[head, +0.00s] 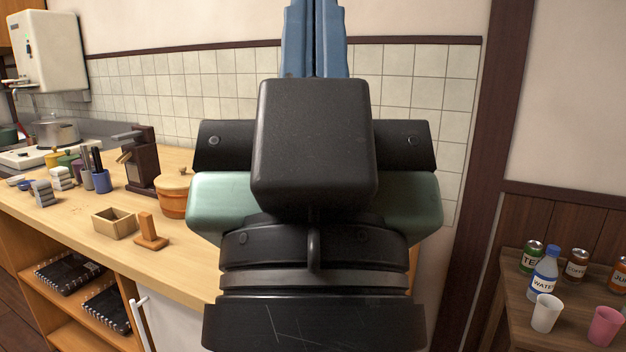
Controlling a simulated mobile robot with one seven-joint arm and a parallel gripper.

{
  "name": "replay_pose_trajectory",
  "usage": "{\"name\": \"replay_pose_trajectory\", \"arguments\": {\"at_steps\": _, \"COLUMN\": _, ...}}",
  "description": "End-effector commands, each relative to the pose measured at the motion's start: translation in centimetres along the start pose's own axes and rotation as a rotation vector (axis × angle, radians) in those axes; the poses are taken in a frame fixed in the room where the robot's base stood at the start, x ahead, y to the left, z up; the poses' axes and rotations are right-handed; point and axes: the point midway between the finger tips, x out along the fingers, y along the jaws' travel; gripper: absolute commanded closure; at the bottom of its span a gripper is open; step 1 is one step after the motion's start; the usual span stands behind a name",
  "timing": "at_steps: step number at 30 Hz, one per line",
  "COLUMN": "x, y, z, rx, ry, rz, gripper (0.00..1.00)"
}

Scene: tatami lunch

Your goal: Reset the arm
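My gripper (316,40) fills the middle of the head view, raised in front of the tiled wall and pointing up. Its black body and pale green sides show from behind. Two blue fingers stand close together with a thin dark line between them. No held thing shows.
A wooden counter (84,225) on the left bears an open box (114,223), a lidded wooden tub (174,194), a dark grinder (140,160) and a pot (56,131). A side table at right holds a water bottle (544,274), a white cup (546,313), a pink cup (605,327) and cans.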

Motion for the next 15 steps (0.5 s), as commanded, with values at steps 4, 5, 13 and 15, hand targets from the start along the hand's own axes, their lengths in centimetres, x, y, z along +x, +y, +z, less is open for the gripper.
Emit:
{"name": "replay_pose_trajectory", "arguments": {"at_steps": 4, "x": 4.6, "y": 0.0, "z": -4.3, "rx": 0.003, "ry": 0.000, "rz": -0.001, "gripper": 1.00}}
{"name": "replay_pose_trajectory", "arguments": {"at_steps": 5, "x": 5.3, "y": 0.0, "z": -4.9, "rx": 0.003, "ry": 0.000, "rz": -0.001, "gripper": 1.00}}
{"name": "replay_pose_trajectory", "arguments": {"at_steps": 13, "x": 11.3, "y": -0.1, "z": -10.6, "rx": 0.005, "ry": -0.001, "rz": -0.002, "gripper": 1.00}}
{"name": "replay_pose_trajectory", "arguments": {"at_steps": 15, "x": 12.8, "y": -0.1, "z": -12.1, "rx": 0.005, "ry": -0.001, "rz": -0.003, "gripper": 1.00}}
